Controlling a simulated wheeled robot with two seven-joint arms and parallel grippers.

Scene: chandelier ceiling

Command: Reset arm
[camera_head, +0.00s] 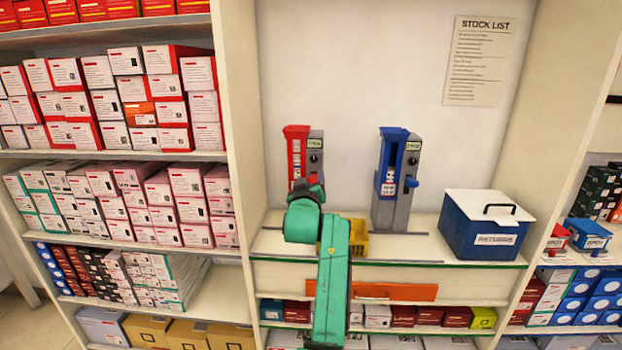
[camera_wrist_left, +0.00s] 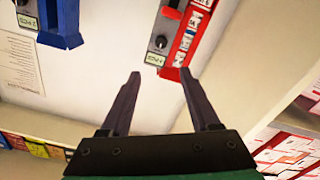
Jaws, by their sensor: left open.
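My left arm, green, reaches up from the bottom centre of the head view. Its gripper (camera_head: 307,184) is in front of the lower part of a red dispenser (camera_head: 296,148) and partly hidden by my arm. In the left wrist view, which is upside down, the gripper (camera_wrist_left: 160,73) is open with nothing between its fingers. The red dispenser (camera_wrist_left: 190,40) shows beyond the fingertips there, apart from them as far as I can tell. My right gripper is not in view.
A blue dispenser (camera_head: 396,180) and a white-lidded blue box (camera_head: 485,240) stand right of my arm on the shelf. A yellow basket (camera_head: 355,240) is partly behind my arm. Shelves of boxes (camera_head: 120,100) are at left. A stock list (camera_head: 479,62) hangs on the wall.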

